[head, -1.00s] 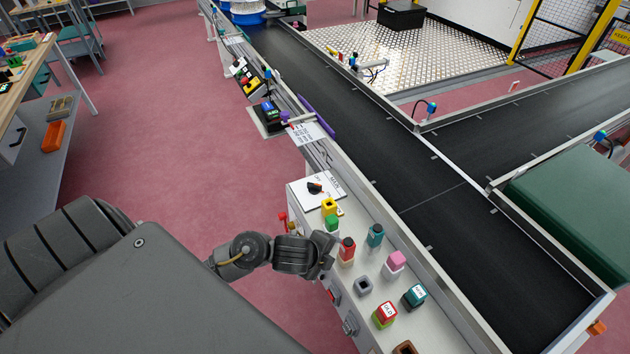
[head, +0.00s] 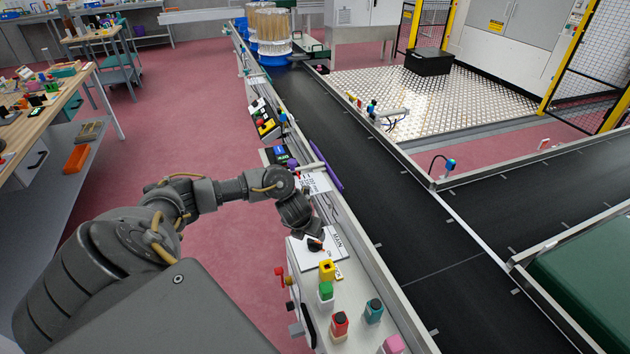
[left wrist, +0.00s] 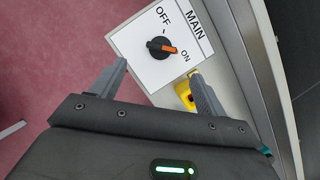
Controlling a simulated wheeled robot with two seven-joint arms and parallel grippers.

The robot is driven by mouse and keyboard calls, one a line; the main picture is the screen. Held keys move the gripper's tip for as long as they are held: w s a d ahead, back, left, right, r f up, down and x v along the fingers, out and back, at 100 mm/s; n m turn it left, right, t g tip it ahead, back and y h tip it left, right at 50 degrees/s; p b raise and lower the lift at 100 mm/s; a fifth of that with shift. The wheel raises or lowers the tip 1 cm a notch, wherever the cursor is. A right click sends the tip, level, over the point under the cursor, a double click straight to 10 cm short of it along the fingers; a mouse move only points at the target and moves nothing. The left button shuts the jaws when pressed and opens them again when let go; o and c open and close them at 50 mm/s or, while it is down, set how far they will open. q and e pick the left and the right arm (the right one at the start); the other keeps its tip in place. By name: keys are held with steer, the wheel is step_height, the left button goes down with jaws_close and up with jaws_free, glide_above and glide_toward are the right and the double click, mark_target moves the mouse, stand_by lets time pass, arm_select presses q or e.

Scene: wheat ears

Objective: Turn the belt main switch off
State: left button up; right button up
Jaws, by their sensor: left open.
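The main switch (left wrist: 161,47) is a round black rotary knob with an orange pointer, on a white plate (left wrist: 132,42) marked MAIN, OFF and ON. In the left wrist view the pointer is turned toward ON. In the head view the knob (head: 315,244) shows partly below my gripper, on the box beside the belt. My left gripper (left wrist: 157,69) is open and empty. Its fingers straddle the lower part of the plate in the left wrist view, with the knob just beyond the fingertips. I see no contact with the knob. My right gripper is not in view.
A yellow button (head: 327,270), a green button (head: 325,290) and a red button (head: 339,323) stand close in front of the plate. The black belt (head: 400,230) runs along the right. The red floor (head: 180,110) is open on the left.

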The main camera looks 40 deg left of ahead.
mark_target(314, 241)
arm_select(q)
steer(key=b+x, duration=0.1)
steer(key=x, duration=0.7)
steer(key=shift+w+f, duration=0.25)
steer(key=shift+f, duration=0.05)
steer(key=shift+w+f, duration=0.2)
steer(key=shift+f, duration=0.15)
steer(key=c, duration=1)
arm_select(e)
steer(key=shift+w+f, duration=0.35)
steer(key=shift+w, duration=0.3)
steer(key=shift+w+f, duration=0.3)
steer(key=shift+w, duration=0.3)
